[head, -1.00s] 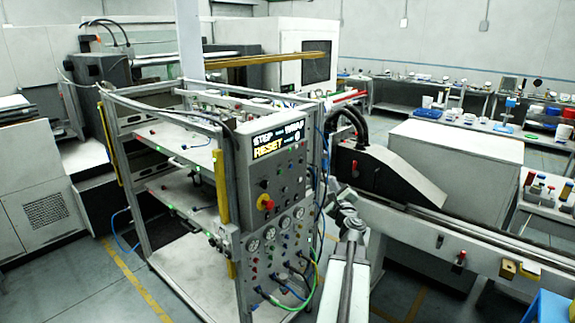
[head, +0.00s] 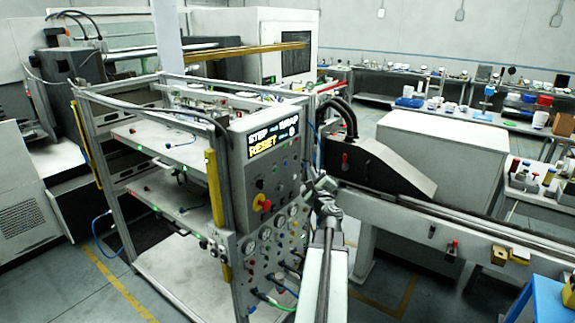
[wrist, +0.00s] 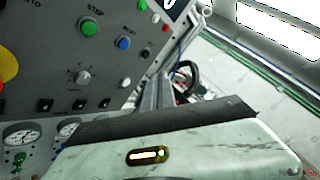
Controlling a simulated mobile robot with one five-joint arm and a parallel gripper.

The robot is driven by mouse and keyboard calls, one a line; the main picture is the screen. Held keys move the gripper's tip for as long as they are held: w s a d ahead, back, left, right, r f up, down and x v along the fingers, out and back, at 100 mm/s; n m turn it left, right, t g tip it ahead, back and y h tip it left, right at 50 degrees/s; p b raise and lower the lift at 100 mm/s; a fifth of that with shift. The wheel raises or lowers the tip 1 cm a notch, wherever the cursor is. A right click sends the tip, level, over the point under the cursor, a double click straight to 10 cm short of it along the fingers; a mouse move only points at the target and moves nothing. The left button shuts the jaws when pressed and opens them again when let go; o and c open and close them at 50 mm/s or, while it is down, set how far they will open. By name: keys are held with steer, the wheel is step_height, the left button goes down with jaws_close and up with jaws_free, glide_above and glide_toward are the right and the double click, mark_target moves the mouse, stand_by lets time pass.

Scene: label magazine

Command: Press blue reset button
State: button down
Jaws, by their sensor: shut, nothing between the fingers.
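The grey control panel (head: 273,165) stands in the middle of the head view, with a lit screen reading STEP and RESET. My gripper (head: 323,184) is just right of the panel in the head view, shut and empty. It appears apart from the blue button. In the wrist view, my pale housing covers the lower part and the fingertips are not clear.
A red-and-yellow emergency stop (head: 262,203) is on the panel. Gauges, cables and hoses crowd its lower part. A dark machine housing (head: 375,165) and long rail stand close to the right of my gripper. Shelves of a metal frame (head: 150,140) extend left.

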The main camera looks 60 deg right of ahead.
steer(key=w, duration=0.7)
steer(key=shift+w, duration=0.3)
stand_by(1.7)
steer(key=shift+w, duration=0.35)
steer(key=shift+w, duration=0.4)
stand_by(0.5)
steer(key=shift+s, duration=0.75)
steer(key=shift+s, duration=0.1)
steer(key=s, duration=0.5)
stand_by(0.4)
